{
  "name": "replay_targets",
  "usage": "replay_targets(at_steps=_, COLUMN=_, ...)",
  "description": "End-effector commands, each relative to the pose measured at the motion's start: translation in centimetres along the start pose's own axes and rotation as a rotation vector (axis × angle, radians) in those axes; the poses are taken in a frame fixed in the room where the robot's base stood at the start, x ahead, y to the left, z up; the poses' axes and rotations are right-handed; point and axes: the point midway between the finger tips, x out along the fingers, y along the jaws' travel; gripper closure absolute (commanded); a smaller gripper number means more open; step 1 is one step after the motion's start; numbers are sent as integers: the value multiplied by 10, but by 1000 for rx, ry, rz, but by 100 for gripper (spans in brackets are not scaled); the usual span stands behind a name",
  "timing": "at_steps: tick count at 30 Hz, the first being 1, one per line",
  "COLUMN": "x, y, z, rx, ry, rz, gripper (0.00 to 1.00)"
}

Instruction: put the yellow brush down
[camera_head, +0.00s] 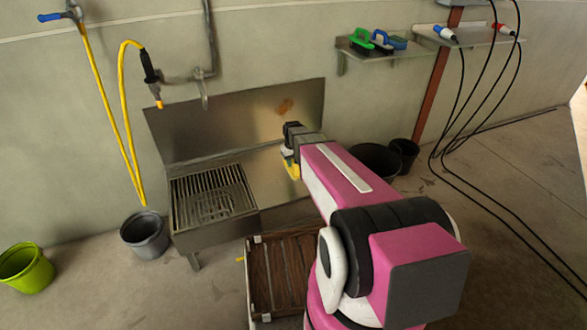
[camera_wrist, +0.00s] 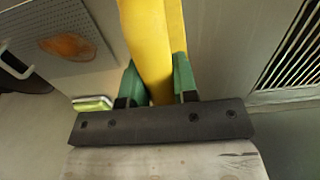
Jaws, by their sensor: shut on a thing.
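In the wrist view the yellow brush (camera_wrist: 148,40) runs up from between the two green fingers of my gripper (camera_wrist: 157,85). The fingers are shut on it; its far end runs out of the picture. In the head view my gripper (camera_head: 289,152) is over the right part of the metal sink unit, with a yellow piece of the brush (camera_head: 292,172) showing below it. The brush's bristles cannot be made out. The sink (camera_head: 215,232) has a slatted grate (camera_head: 212,195) on its left, and the grate also shows at the right of the wrist view (camera_wrist: 292,50).
A metal backsplash (camera_head: 235,122) with an orange-brown patch stands behind. A wall shelf (camera_head: 374,50) holds green and blue brushes. A grey bucket (camera_head: 145,236), a lime bucket (camera_head: 25,268) and black tubs (camera_head: 404,155) stand on the floor. A brown slatted crate (camera_head: 280,272) is in front.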

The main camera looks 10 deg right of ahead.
Motion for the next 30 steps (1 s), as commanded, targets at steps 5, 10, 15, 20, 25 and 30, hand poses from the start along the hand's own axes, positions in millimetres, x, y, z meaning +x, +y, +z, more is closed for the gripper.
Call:
replay_targets(at_steps=5, x=11, y=10, z=-14, rx=0, ry=0, rz=0, gripper=92)
replay_targets(at_steps=10, x=28, y=10, z=-14, rx=0, ry=0, rz=0, gripper=92)
replay_targets(at_steps=15, x=48, y=9, z=-14, rx=0, ry=0, rz=0, gripper=92)
replay_targets(at_steps=20, x=49, y=9, z=-13, rx=0, ry=1, rz=0, gripper=92)
replay_targets(at_steps=25, x=51, y=9, z=-13, rx=0, ry=1, rz=0, gripper=92)
replay_targets(at_steps=30, x=52, y=9, z=-13, rx=0, ry=1, rz=0, gripper=47)
